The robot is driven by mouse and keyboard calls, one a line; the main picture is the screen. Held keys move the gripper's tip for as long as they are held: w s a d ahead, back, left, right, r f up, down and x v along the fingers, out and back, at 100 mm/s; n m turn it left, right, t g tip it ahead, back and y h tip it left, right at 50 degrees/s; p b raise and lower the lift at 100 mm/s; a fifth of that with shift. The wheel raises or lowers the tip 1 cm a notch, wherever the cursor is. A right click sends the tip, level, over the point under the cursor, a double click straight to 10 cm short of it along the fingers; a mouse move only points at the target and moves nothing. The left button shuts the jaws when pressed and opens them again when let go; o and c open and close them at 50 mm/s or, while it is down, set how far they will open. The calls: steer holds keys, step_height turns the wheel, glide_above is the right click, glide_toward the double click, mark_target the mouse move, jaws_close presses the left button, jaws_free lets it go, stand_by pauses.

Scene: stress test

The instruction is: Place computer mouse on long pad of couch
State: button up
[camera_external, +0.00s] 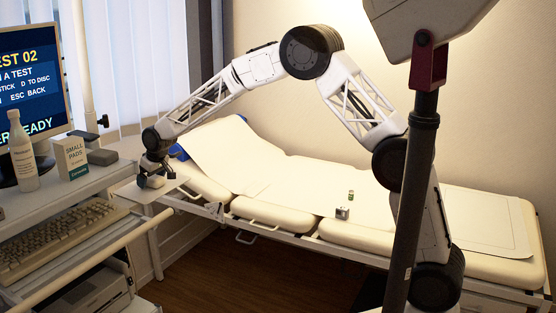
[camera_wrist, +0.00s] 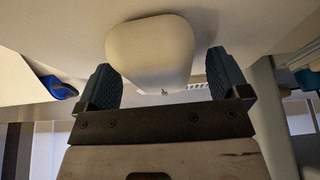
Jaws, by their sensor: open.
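My gripper (camera_external: 152,172) is low over a small white side tray (camera_external: 172,186) at the head end of the couch. In the wrist view my gripper (camera_wrist: 161,72) is open, with its two dark fingers apart. A pale rounded object, which looks like the computer mouse (camera_wrist: 150,48), shows between and beyond the fingers; I cannot tell whether they touch it. In the external view the gripper partly hides it. The couch's long pad (camera_external: 310,185) is pale and runs to the right, with its head section raised.
A small metallic cube (camera_external: 342,213) and a small greenish item (camera_external: 351,195) lie on the couch. A desk with a keyboard (camera_external: 65,235), a bottle (camera_external: 22,158), a small-pads box (camera_external: 71,158) and a monitor (camera_external: 30,85) stands left. A dark pole (camera_external: 420,190) stands in front at right.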

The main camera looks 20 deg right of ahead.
steer(key=shift+f, duration=0.2)
steer(key=c, duration=1.1)
steer(key=shift+r, duration=0.2)
steer(key=shift+r, duration=1.5)
steer(key=shift+s+d+r, duration=0.1)
steer(key=shift+r, duration=0.2)
steer(key=s+d+r, duration=0.1)
steer(key=s+d, duration=1)
steer(key=shift+s+r, duration=0.15)
steer(key=shift+r, duration=0.05)
